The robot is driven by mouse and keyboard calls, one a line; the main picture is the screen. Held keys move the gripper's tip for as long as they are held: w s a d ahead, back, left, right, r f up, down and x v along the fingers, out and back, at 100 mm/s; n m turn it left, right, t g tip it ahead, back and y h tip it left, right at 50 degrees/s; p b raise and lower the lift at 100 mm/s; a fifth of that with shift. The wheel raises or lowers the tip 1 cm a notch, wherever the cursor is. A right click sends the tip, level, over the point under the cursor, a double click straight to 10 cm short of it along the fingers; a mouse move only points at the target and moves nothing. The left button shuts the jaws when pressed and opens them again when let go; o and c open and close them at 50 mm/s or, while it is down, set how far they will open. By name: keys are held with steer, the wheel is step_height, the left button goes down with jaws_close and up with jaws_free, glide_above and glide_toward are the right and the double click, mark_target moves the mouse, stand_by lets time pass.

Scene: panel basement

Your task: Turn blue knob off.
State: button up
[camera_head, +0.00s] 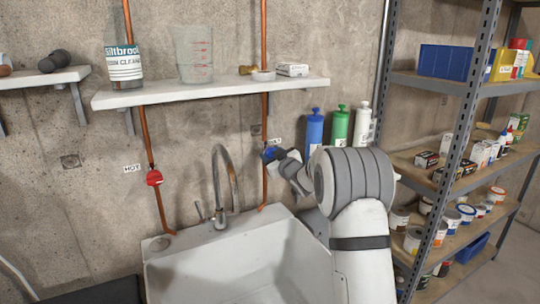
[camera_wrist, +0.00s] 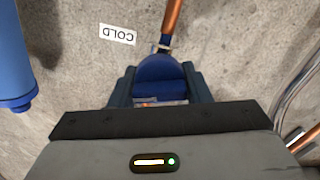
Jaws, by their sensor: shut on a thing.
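The blue knob (camera_head: 269,153) sits on the right copper pipe, above the sink's back edge, below the shelf. My gripper (camera_head: 276,156) reaches it from the right in the head view. In the wrist view the blue knob (camera_wrist: 160,76) lies between the two dark fingers of my gripper (camera_wrist: 160,88), which are shut on it. The pipe runs up from the knob, and a "COLD" label (camera_wrist: 117,34) is on the wall beside it. My gripper hides part of the knob in the head view.
A red knob (camera_head: 154,178) is on the left pipe by a "HOT" label. The faucet (camera_head: 224,180) rises from the sink (camera_head: 163,284). A blue bottle (camera_head: 314,131) stands right of the knob. A shelf (camera_head: 205,91) is above, and a metal rack (camera_head: 466,150) stands at the right.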

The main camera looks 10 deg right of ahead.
steer(key=shift+d+f+m+p, duration=0.1)
steer(key=shift+f+m+p, duration=0.15)
steer(key=shift+m, duration=0.75)
steer(key=shift+f+m+p, duration=0.1)
steer(key=shift+f+m, duration=0.1)
steer(key=shift+m, duration=0.8)
steer(key=o, duration=0.8)
steer(key=shift+o, duration=0.7)
steer(key=shift+r, duration=0.25)
steer(key=shift+s, duration=0.1)
steer(key=b+v, duration=0.1)
steer(key=v, duration=0.6)
steer(key=shift+s+b, duration=0.3)
steer(key=shift+b, duration=0.05)
